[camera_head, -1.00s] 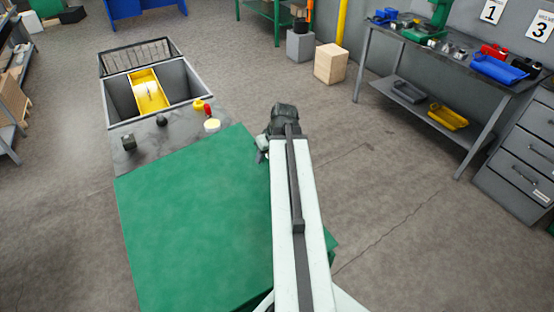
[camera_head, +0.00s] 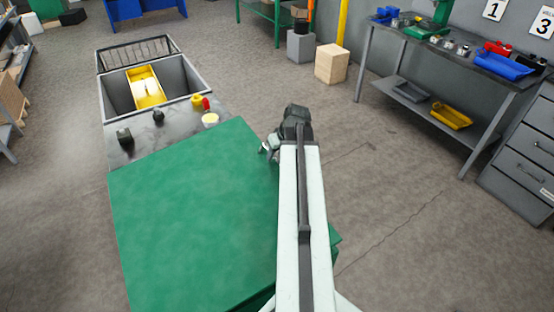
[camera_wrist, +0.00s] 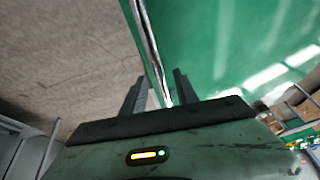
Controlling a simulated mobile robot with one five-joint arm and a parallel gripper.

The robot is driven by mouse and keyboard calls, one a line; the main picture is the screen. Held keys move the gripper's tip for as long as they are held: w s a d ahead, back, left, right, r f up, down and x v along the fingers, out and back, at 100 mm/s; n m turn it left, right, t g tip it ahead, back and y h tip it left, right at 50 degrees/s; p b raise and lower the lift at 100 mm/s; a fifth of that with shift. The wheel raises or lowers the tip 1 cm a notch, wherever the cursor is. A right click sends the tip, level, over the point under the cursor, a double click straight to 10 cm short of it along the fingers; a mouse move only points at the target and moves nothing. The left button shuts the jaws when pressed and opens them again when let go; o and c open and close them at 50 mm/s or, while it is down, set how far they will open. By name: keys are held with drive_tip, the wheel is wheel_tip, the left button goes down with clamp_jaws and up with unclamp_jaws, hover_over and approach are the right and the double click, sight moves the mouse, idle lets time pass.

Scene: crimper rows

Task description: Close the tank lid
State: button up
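A grey open tank (camera_head: 186,82) stands at the upper left in the head view, with a yellow tray (camera_head: 146,88) inside. A dark barred frame (camera_head: 137,54) stands up along its far side. A large flat green panel (camera_head: 190,220) fills the foreground in front of it. I cannot tell for sure which of these is the lid. My gripper (camera_head: 266,149) is at the panel's right edge. In the wrist view my gripper (camera_wrist: 158,86) has its two dark fingers apart, with the panel's bright edge (camera_wrist: 150,45) running between them. Contact cannot be told.
A grey deck (camera_head: 135,150) with dark knobs and small red, yellow and cream items lies between tank and panel. A workbench (camera_head: 405,45) and grey drawers (camera_head: 520,150) stand at the right. A wooden box (camera_head: 331,64) sits on the floor behind. The floor right of my arm is clear.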

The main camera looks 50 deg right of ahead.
clamp_jaws()
idle(1.4)
